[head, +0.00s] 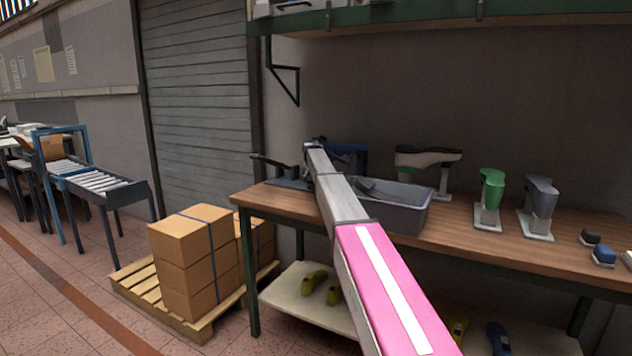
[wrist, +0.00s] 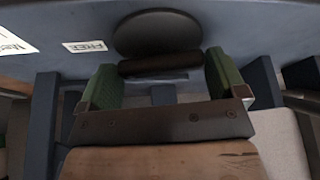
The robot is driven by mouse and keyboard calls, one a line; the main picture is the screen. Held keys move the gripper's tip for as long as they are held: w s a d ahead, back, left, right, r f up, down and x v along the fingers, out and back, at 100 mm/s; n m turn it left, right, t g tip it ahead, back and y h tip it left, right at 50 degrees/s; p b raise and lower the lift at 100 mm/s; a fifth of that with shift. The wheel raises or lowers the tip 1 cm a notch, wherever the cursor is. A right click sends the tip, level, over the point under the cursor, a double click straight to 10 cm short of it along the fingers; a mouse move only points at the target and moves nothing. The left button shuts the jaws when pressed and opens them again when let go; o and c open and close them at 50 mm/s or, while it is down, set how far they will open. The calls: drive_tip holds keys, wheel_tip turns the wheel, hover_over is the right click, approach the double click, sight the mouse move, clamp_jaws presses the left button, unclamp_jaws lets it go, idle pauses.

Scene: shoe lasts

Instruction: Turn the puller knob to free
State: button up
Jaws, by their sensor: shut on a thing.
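In the wrist view the puller knob (wrist: 160,65) is a dark bar in front of a round dark disc (wrist: 157,33) on a blue-grey panel (wrist: 215,25). A FREE label (wrist: 86,46) is to the left of the knob, with a second, cut-off label (wrist: 14,40) further left. My gripper (wrist: 163,72) is shut on the knob, with a green pad at each end of the bar. In the head view my pink and grey arm reaches to a blue device (head: 347,155) at the bench's left end. The knob cannot be made out there.
A grey bin (head: 405,208) stands right of my arm on the wooden bench (head: 465,238). Green (head: 490,195) and grey (head: 540,203) lasts stand further right. Stacked boxes (head: 195,258) on a pallet are left of the bench. A shelf (head: 400,18) overhangs the bench.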

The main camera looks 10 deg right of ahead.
drive_tip(key=shift+a+m+g+h, duration=0.1)
drive_tip(key=shift+m+g+h, duration=0.25)
drive_tip(key=shift+m, duration=0.75)
drive_tip(key=o, duration=0.6)
drive_tip(key=v, duration=1)
drive_tip(key=shift+s+a+r, duration=0.15)
drive_tip(key=shift+a+r, duration=0.05)
drive_tip(key=shift+r, duration=0.15)
